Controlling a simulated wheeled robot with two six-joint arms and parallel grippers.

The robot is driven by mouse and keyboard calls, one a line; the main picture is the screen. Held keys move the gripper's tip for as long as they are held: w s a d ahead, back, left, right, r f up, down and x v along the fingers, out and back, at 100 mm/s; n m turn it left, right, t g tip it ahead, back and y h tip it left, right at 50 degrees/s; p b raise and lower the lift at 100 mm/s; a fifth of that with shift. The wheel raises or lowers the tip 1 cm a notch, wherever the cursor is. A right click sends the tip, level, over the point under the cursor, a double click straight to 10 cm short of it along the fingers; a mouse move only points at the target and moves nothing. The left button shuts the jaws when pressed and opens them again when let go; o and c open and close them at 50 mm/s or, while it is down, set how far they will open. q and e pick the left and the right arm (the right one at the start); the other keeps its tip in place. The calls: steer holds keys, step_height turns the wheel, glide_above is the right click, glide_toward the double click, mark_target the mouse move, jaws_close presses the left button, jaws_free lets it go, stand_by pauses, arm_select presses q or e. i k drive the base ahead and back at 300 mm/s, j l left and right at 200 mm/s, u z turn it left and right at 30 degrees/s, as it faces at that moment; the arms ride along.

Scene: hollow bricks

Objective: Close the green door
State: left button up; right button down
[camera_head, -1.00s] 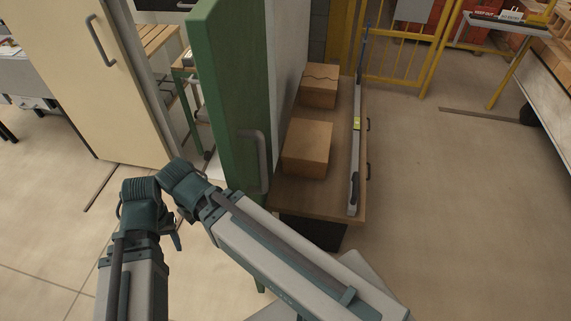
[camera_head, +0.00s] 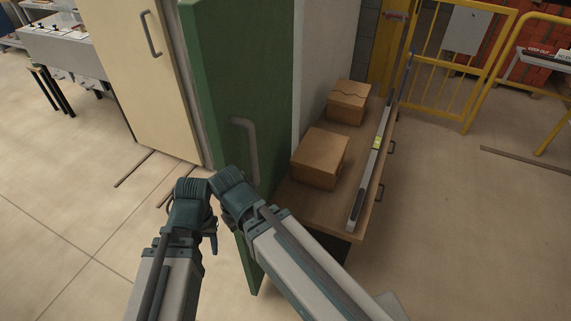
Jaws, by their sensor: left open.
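The green door (camera_head: 252,75) stands ajar in the middle of the head view, its broad face turned toward me. Its grey bar handle (camera_head: 247,150) is on that face. My left arm is folded in front of the lower door, with its joints close to the door's left edge. My left gripper (camera_head: 212,240) shows only in small part below these joints, just left of the door's lower edge. It is open, with nothing seen in it. Whether it touches the door is hidden. My right gripper is not in view.
A cream door (camera_head: 140,85) with a handle stands at the left. A wooden bench (camera_head: 335,212) right of the green door carries two cardboard boxes (camera_head: 320,158) and a long level (camera_head: 370,165). A yellow gate (camera_head: 440,90) stands behind.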

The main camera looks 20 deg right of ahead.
mark_target(240, 52)
steer(key=i+l+z, duration=0.1)
steer(key=l+z, duration=0.35)
steer(key=k+l+z, duration=0.1)
steer(key=l, duration=0.2)
steer(key=k+l, duration=0.15)
steer(key=l, duration=0.15)
steer(key=k+l+z, duration=0.15)
steer(key=i+l, duration=0.05)
steer(key=l, duration=0.05)
